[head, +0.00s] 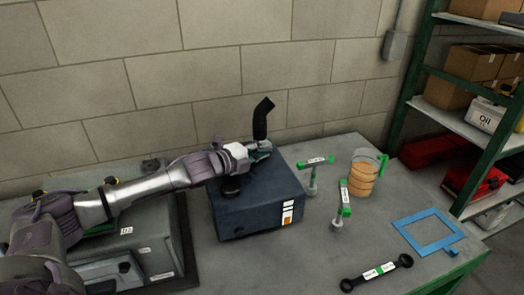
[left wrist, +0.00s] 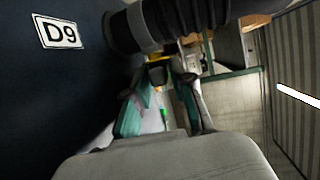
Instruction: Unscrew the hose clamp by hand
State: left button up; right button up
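A black bent hose (head: 262,118) stands up behind the dark blue box (head: 262,197). In the left wrist view the black hose (left wrist: 185,22) crosses the top, with a dark grey band (left wrist: 143,27) at its end that may be the clamp. My left gripper (head: 260,151) is at the hose's foot, above the box's back edge. In the left wrist view its teal fingers (left wrist: 158,82) stand apart, with a small black and yellow part (left wrist: 158,72) between the tips. Whether they press on it I cannot tell. My right gripper is not in view.
Right of the box are two green-handled T-shaped tools (head: 316,162) (head: 345,197) and an orange cylinder in a clear, green-handled holder (head: 364,178). A blue frame (head: 426,231) and a black wrench (head: 376,273) lie on the grey table (head: 300,262). A shelf stands at right.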

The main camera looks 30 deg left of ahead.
pick_arm(q)
jog(key=shift+v, duration=6)
